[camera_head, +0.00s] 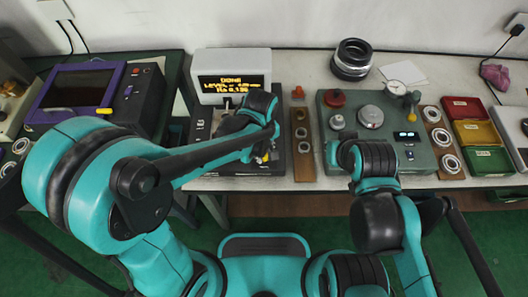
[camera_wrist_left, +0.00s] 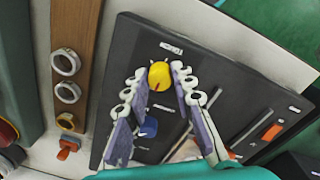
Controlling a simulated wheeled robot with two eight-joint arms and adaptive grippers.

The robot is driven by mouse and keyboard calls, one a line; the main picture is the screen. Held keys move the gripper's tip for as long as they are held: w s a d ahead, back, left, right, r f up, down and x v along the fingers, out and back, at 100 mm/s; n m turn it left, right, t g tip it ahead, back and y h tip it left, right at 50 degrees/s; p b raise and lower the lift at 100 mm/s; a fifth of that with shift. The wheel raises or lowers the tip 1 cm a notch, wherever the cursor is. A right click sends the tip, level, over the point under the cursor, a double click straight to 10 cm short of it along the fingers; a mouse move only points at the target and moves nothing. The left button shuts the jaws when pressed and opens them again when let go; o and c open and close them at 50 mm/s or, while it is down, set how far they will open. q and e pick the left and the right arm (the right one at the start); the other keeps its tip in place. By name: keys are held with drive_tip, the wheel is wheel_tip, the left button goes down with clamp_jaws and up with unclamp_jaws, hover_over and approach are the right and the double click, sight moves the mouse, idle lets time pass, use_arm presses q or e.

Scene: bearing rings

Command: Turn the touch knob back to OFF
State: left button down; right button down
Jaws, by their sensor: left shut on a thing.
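The yellow touch knob (camera_wrist_left: 159,76) sits on a dark panel (camera_wrist_left: 125,45) beside a label reading TOUCH. My left gripper (camera_wrist_left: 158,84) is over it, with a finger on each side, shut on the knob. A small dark mark shows on the knob, but I cannot read its setting. In the head view my left gripper (camera_head: 262,152) is low over the black base of the display unit (camera_head: 232,62), mostly covered by my own arm. The display shows yellow text starting with DONE. My right arm reaches over the green-grey panel, but its fingers do not show.
A blue knob (camera_wrist_left: 148,127) and an orange control (camera_wrist_left: 272,132) are on the same panel. A wooden strip with rings (camera_head: 302,145) stands right of the base. Further right are the green-grey panel (camera_head: 420,165) and red, yellow and green bins (camera_head: 478,132). A black ring stack (camera_head: 352,60) stands behind.

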sight(263, 156)
use_arm(q)
drive_tip(key=c, duration=1.3)
unclamp_jaws()
drive_tip(key=shift+o, duration=0.2)
wheel_tip(263, 156, up, 12)
drive_tip(key=shift+s+a, duration=0.15)
drive_tip(key=shift+a, duration=0.05)
drive_tip(key=s+a+m+t, duration=0.2)
drive_tip(key=a+m+t, duration=0.1)
drive_tip(key=a, duration=0.5)
drive_tip(key=s+a+m+t, duration=0.2)
drive_tip(key=a+m+t, duration=0.2)
drive_tip(key=a, duration=0.5)
drive_tip(key=shift+s+a+r, duration=0.2)
drive_tip(key=shift+a+r, duration=0.1)
drive_tip(key=shift+r, duration=0.1)
